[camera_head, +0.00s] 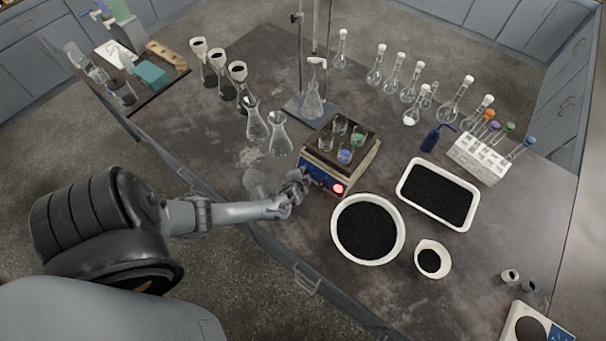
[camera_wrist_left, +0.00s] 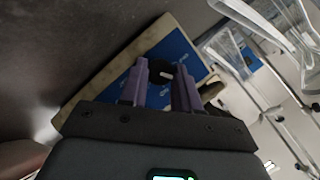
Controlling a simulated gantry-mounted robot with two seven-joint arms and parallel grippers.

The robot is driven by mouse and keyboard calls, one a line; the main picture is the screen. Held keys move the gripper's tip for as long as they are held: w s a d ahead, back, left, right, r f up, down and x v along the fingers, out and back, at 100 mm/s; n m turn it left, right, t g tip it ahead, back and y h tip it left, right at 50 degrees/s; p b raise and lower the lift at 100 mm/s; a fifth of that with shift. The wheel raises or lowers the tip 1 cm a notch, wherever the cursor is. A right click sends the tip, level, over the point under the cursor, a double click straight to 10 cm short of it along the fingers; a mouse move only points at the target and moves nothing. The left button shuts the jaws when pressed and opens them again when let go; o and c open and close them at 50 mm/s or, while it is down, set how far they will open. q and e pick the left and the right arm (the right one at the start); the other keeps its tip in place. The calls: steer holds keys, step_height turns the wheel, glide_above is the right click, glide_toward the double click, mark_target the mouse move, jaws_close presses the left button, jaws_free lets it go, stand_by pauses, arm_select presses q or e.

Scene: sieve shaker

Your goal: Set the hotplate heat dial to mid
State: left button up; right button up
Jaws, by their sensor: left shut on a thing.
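The hotplate (camera_head: 345,150) stands near the front edge of the bench, with small beakers on its dark top. Its blue front panel (camera_head: 318,176) carries a lit red round control (camera_head: 338,188) at the right end. My left gripper (camera_head: 300,181) is at the left part of this panel. In the left wrist view, the two purple fingers (camera_wrist_left: 162,88) straddle a black dial (camera_wrist_left: 160,72) with a pale mark, on the blue panel (camera_wrist_left: 178,48). The gripper is shut on the dial. The dial is hidden by the gripper in the head view. My right gripper is not in view.
Glass flasks (camera_head: 268,130) stand left of the hotplate. A round white bowl (camera_head: 367,259) and a white tray (camera_head: 466,222) of black grains lie to its right. A stand holds a flask (camera_head: 312,100) behind it.

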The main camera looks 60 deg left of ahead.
arm_select(q)
steer(key=m, duration=0.1)
steer(key=m+y+b, duration=0.1)
steer(key=m, duration=0.1)
steer(key=m+y, duration=0.1)
steer(key=shift+d+f+m+t+b, duration=0.2)
steer(key=shift+f+m+t+b, duration=0.1)
steer(key=shift+m, duration=0.1)
steer(key=m+t+y+b, duration=0.1)
steer(key=m, duration=0.2)
steer(key=shift+f+m, duration=0.1)
steer(key=shift+m, duration=0.2)
steer(key=shift+s+m+t+y+b, duration=0.1)
steer(key=shift+m+t+y+b, duration=0.2)
steer(key=shift+m+b, duration=0.4)
steer(key=o, duration=1.1)
steer(key=shift+c, duration=0.2)
